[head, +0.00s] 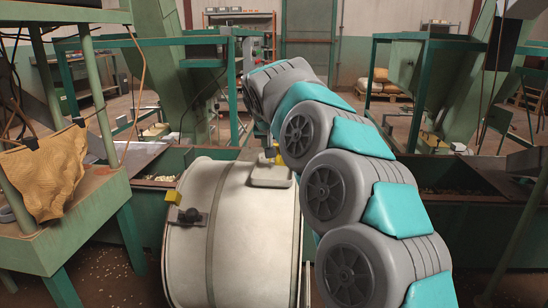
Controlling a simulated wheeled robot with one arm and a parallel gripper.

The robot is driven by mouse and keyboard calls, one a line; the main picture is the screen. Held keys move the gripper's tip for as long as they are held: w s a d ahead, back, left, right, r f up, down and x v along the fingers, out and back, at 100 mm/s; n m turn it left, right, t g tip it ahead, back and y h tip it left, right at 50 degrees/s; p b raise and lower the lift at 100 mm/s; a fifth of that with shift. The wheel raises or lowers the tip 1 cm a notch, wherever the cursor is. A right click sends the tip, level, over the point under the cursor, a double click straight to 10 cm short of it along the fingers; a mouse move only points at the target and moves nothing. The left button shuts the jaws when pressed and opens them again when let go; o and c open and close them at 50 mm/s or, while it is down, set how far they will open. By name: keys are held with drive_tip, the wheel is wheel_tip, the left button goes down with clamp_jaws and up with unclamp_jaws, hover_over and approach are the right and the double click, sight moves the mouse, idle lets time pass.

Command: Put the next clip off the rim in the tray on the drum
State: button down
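A large off-white drum (235,240) stands in the middle foreground. A small pale tray-like piece (271,176) sits on its top right, partly covered by my arm; small grey and yellow parts show above it, too small to make out. My arm crosses from the lower right toward the upper middle.
A yellow block (173,198) and a dark fitting (188,216) stick out at the drum's left. Green troughs (480,207) run behind the drum. Green hoppers (420,65) and frames stand further back. Pale bits lie scattered on the floor (105,275) at lower left.

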drive_tip(key=shift+f, duration=1.35)
drive_tip(key=shift+f, duration=0.3)
drive_tip(key=c, duration=0.6)
unclamp_jaws()
drive_tip(key=shift+o, duration=0.2)
drive_tip(key=shift+r, duration=0.1)
drive_tip(key=shift+r, duration=0.1)
drive_tip(key=shift+r, duration=0.25)
drive_tip(key=v, duration=1.1)
drive_tip(key=shift+s+r+b, duration=0.25)
drive_tip(key=shift+s+b, duration=0.1)
